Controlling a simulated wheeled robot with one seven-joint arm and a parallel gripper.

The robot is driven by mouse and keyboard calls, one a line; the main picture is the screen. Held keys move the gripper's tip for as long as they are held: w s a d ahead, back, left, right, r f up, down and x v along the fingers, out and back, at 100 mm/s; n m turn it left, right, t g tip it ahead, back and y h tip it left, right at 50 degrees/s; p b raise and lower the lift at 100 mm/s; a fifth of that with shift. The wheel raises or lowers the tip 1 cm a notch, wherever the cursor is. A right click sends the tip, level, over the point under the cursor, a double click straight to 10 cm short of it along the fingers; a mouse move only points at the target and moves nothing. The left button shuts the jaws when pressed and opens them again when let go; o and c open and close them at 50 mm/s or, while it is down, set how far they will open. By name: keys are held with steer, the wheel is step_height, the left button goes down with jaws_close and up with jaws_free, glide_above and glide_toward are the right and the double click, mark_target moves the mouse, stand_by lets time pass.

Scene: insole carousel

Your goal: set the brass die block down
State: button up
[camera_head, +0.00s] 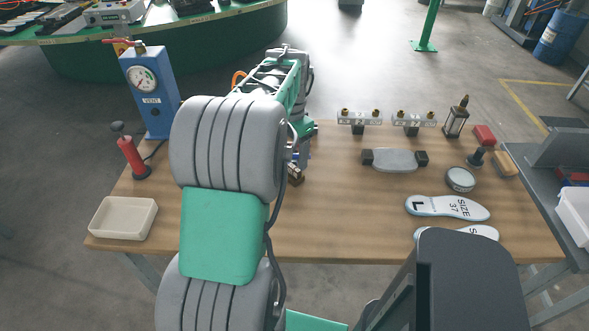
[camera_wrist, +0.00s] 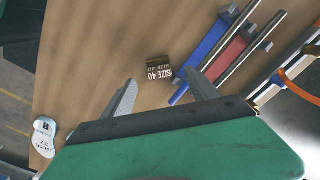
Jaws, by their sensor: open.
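The brass die block (camera_wrist: 158,70) is a small dark brown block with "SIZE 40" in white on its faces. In the wrist view it appears to rest on the wooden table, just beyond and between my fingertips. My gripper (camera_wrist: 160,80) is open, one finger to each side of the block, with visible gaps and no clear contact. In the head view, a small dark brown block (camera_head: 297,177) shows just right of my arm, which hides much of that part of the table.
Blue and red bars with metal rods (camera_wrist: 225,45) lie close right of the block in the wrist view. A blue gauge unit (camera_head: 150,92), red hand pump (camera_head: 133,160) and cream tray (camera_head: 123,218) stand left. Insoles (camera_head: 447,207) lie right.

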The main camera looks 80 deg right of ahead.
mark_target(294, 167)
steer(key=f, duration=0.5)
steer(key=f+p, duration=0.1)
steer(key=f, duration=0.1)
steer(key=shift+s+d+f, duration=0.2)
steer(key=shift+s+f, duration=0.1)
steer(key=shift+f, duration=0.1)
jaws_close()
steer(key=shift+r, duration=0.1)
